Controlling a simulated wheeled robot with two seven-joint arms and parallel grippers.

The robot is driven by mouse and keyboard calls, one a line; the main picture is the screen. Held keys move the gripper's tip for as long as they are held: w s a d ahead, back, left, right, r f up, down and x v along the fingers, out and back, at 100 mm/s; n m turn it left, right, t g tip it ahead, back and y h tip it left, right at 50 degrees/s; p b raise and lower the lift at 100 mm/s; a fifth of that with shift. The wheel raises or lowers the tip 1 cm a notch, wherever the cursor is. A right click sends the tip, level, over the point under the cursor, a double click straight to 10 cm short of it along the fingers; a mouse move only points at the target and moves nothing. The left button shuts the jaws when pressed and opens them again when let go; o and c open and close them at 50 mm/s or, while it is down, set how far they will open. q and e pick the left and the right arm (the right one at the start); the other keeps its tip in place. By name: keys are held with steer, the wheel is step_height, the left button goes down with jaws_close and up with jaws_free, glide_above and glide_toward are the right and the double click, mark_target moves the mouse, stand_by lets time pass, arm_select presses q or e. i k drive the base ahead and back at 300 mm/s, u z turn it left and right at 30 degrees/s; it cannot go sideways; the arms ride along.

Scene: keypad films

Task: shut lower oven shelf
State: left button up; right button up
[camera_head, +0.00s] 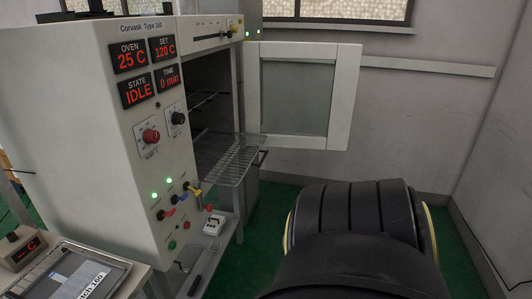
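The oven (100,150) stands at the left, with its door (345,95) swung wide open to the right. The lower oven shelf (235,150), a wire rack, sticks out of the dark oven chamber. A dark handle (261,158) shows at its front right end. The rack looks level. The inner part of the chamber is partly hidden by the oven's control panel. Neither of my grippers shows. A large black arm part of mine fills the lower right, apart from the shelf in the picture.
The control panel shows oven 25 C, set 120 C, state IDLE and time 0 min. A small white switch box (214,224) sits below the shelf. A tray (75,277) lies at the lower left. Green floor (265,225) is open between oven and arm.

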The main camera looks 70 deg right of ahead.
mark_target(197, 139)
steer(key=z, duration=2)
